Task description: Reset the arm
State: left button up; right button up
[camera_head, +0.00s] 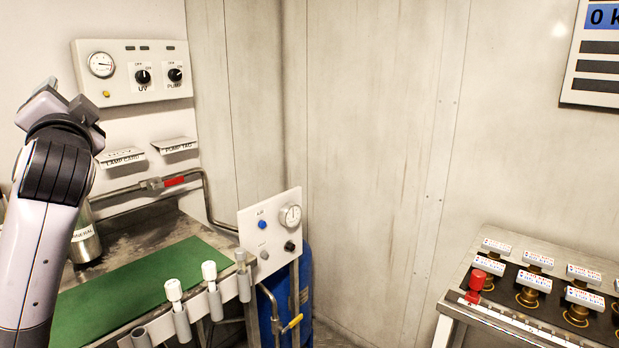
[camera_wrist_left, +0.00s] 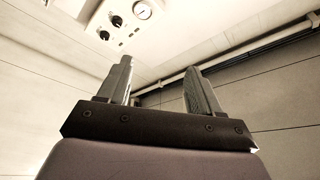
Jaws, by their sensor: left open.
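My left arm comes in from the left in the head view, raised in front of the wall. My left gripper (camera_head: 68,98) is at its top, left of and a little below the control panel (camera_head: 133,72). In the left wrist view my left gripper (camera_wrist_left: 160,88) has its two fingers apart with nothing between them. The panel, with its gauge and two knobs, also shows in the left wrist view (camera_wrist_left: 122,18), beyond the fingers. My right gripper is not in view.
A bench with a green mat (camera_head: 150,280) stands below, with a metal bottle (camera_head: 85,240) partly behind my arm. Two white card holders (camera_head: 175,146) hang on the wall. A small gauge panel (camera_head: 272,228) stands at the bench's right end. A rack (camera_head: 530,290) with several labelled fittings stands at right.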

pick_arm(q)
jog(key=d+f+m+g+h, duration=0.1)
jog(key=d+f+h, duration=0.2)
jog(key=f, duration=0.9)
jog(key=s+d+f+m+g+h, duration=0.1)
jog(key=d+f+h, duration=0.2)
jog(key=f, duration=0.8)
jog(key=d+f+m+h, duration=0.1)
jog(key=d+f+h, duration=0.2)
jog(key=f, duration=0.9)
jog(key=s+d+f+n+g+h, duration=0.2)
jog(key=s+d+f, duration=0.1)
jog(key=s+f, duration=0.9)
jog(key=s+d+f+n+g+h, duration=0.2)
jog(key=s+d+f+n+g, duration=0.1)
jog(key=s+f, duration=0.9)
jog(key=s, duration=0.2)
jog(key=shift+s+d+f, duration=0.25)
jog(key=shift+s+f, duration=0.1)
jog(key=shift+s, duration=0.05)
